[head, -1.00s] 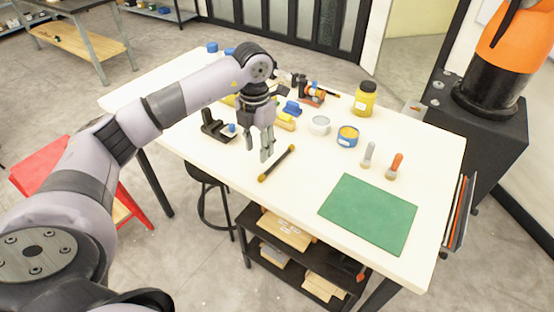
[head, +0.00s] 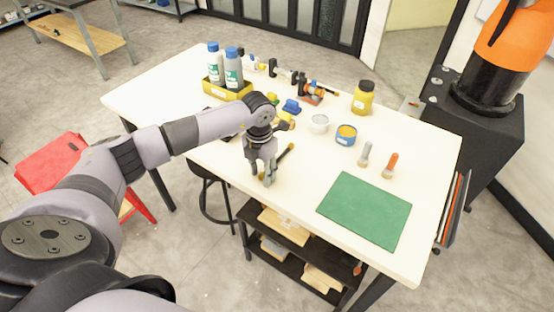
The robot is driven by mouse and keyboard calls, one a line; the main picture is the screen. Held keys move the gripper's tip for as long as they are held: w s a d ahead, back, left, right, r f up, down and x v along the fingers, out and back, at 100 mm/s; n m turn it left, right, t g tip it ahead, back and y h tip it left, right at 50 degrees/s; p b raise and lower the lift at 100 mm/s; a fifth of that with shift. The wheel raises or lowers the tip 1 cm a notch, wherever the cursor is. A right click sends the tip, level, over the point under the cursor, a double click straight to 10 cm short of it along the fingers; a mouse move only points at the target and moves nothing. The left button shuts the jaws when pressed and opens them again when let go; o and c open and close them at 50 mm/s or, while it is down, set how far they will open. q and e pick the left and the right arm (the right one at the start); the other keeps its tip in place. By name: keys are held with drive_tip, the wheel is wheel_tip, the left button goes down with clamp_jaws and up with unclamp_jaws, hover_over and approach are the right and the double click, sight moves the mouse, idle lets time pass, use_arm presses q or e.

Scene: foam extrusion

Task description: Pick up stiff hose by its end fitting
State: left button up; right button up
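The stiff hose (head: 286,154) is a short black rod with yellowish end fittings, lying on the white table (head: 310,200). Its far end shows behind my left gripper; the gripper covers most of its near part. My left gripper (head: 262,177) points down over the near end fitting, with its fingertips low by the tabletop. The fingers look apart, with a gap between them. I cannot tell whether they touch the fitting. My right gripper is not in view.
A green mat (head: 365,209) lies to the right. The table's front edge is close to the gripper.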

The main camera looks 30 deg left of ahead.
use_arm(q)
drive_tip(key=shift+c, duration=0.3)
clamp_jaws()
idle(0.3)
